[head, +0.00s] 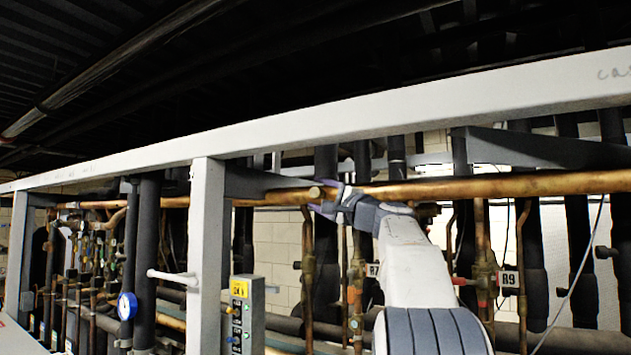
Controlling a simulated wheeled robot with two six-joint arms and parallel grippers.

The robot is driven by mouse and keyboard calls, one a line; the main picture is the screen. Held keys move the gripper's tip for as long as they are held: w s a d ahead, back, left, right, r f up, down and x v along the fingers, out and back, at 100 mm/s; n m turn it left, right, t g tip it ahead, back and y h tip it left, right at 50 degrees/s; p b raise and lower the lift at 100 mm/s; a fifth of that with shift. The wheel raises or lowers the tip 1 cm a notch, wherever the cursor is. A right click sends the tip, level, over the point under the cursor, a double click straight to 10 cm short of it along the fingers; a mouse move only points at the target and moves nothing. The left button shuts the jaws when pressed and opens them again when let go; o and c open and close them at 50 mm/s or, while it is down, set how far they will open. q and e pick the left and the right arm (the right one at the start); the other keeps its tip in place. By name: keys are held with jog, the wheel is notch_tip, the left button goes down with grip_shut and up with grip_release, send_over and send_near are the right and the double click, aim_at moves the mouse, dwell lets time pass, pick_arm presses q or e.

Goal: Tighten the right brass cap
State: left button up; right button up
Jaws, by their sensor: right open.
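My right gripper (330,200) reaches up from the lower right to the long copper pipe (500,187). Its blue-grey fingers are open, with their tips at a small brass cap (316,192) on the pipe. The fingers appear to lie around or just beside the cap; I cannot tell whether they touch it. My left gripper is not in view.
A grey steel beam (400,112) runs above the pipe, and a grey post (206,250) stands to the left. Dark insulated pipes (466,200) stand behind. A blue gauge (127,306) and a grey control box (246,315) are at lower left.

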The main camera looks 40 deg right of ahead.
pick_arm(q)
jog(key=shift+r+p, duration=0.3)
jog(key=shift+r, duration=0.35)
pick_arm(e)
jog(key=shift+x, duration=0.8)
grip_shut()
jog(key=t+b, duration=0.1)
jog(key=b, duration=0.2)
jog(key=shift+f+m+b, duration=0.3)
jog(key=shift+f+b, duration=0.05)
jog(key=shift+w+r+b, duration=0.1)
jog(key=shift+r+b, duration=0.1)
jog(key=shift+b, duration=0.1)
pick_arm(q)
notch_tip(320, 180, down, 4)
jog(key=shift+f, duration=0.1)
pick_arm(e)
jog(key=shift+r, duration=0.1)
grip_release()
